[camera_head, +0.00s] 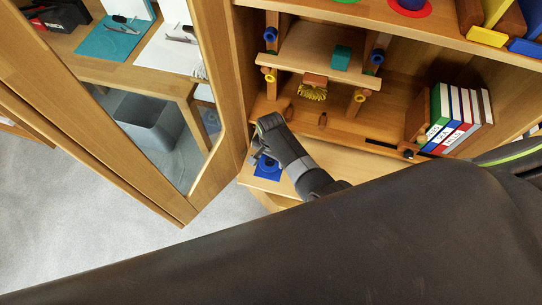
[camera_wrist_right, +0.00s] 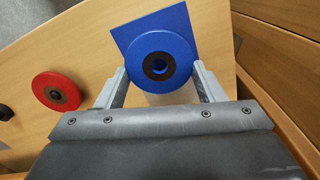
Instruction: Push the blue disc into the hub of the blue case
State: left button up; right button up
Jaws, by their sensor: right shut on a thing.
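The blue disc (camera_wrist_right: 143,56), with a dark centre and a hole, is between the two fingers of my right gripper (camera_wrist_right: 158,71) in the right wrist view. The gripper is shut on its rim from both sides. The flat blue square case (camera_wrist_right: 133,32) lies on the wood, its far part showing beyond the disc. The disc overlaps the case and hides its hub; I cannot tell how much gap lies between them. In the head view my right gripper (camera_head: 259,149) is over the blue case (camera_head: 268,174) at the shelf's left end. My left gripper is not in view.
A red disc (camera_wrist_right: 45,90) with a dark centre lies left of the gripper. An open glazed cabinet door (camera_head: 185,195) stands left of the gripper. A wooden frame (camera_head: 310,50) with pegs and several books (camera_head: 460,115) stand on the shelf behind. My dark arm covers the foreground.

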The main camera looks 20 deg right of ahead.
jog(key=shift+r+p, duration=0.1)
jog(key=shift+p, duration=0.35)
dwell(0.9)
jog(key=shift+f+b, duration=0.55)
jog(key=shift+f, duration=0.3)
jog(key=shift+p, duration=0.4)
dwell(1.1)
jog(key=shift+f, duration=0.2)
jog(key=o, duration=1)
jog(key=shift+o, duration=0.2)
